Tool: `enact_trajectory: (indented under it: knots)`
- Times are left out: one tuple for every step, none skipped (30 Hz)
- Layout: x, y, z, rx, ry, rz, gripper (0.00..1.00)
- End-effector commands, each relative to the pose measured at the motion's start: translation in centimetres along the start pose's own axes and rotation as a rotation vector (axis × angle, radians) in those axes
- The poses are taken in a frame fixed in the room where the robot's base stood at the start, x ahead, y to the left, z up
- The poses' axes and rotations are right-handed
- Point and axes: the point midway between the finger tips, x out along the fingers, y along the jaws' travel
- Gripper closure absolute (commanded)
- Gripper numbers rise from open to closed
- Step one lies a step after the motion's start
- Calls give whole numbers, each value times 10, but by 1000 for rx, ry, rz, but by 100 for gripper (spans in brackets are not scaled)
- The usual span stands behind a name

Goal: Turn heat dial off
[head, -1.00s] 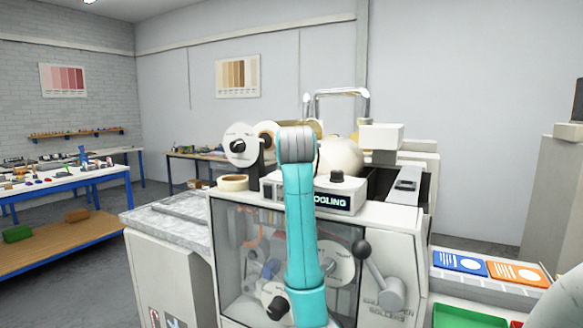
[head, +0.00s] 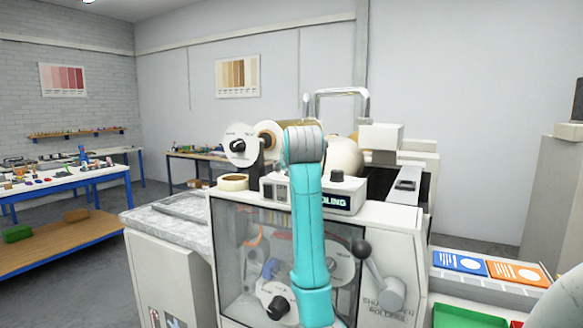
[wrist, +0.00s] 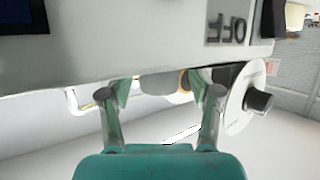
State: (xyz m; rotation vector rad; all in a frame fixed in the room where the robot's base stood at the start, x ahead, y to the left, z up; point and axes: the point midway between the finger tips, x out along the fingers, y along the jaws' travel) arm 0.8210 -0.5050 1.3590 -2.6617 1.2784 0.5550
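The laminator-like machine (head: 390,225) stands in front of me. A white dial with a black knob (head: 238,146) stands at its upper left; a similar dial shows at the right of the wrist view (wrist: 245,98). Another black knob (head: 277,305) is low on its front, and a dark knob (head: 337,177) sits on top. I cannot read which is the heat dial. In the wrist view, my gripper (wrist: 162,96) has its fingers spread with nothing held between them. In the head view my arm hides the gripper.
A lit display (head: 331,201), partly covered by my arm, is on the machine's top front. A black-balled lever (head: 362,248) sticks out at the front right. Blue and orange cards (head: 460,262) lie at the right. A grey worktop (head: 170,222) is at the left.

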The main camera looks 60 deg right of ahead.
Motion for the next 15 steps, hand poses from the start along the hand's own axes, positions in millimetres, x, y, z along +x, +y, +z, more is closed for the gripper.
enact_trajectory:
  knots:
    - [0,0,0,0,1,0,37]
    - [0,0,0,0,1,0,37]
    - [-1,0,0,0,1,0,37]
    - [-1,0,0,0,1,0,37]
    - [-3,0,-1,0,2,0,37]
    - [-5,0,-1,0,2,0,37]
    - [-8,0,-1,0,3,0,37]
    - [-12,0,-1,0,4,0,37]
    - [-17,0,-1,0,4,0,37]
    - [-22,0,-1,0,5,0,37]
    - [-26,0,-1,0,5,0,37]
    - [-33,0,-1,0,5,0,37]
    - [-38,0,-1,0,5,0,37]
    - [-43,0,-1,1,4,0,37]
    - [-49,0,-1,1,4,0,37]
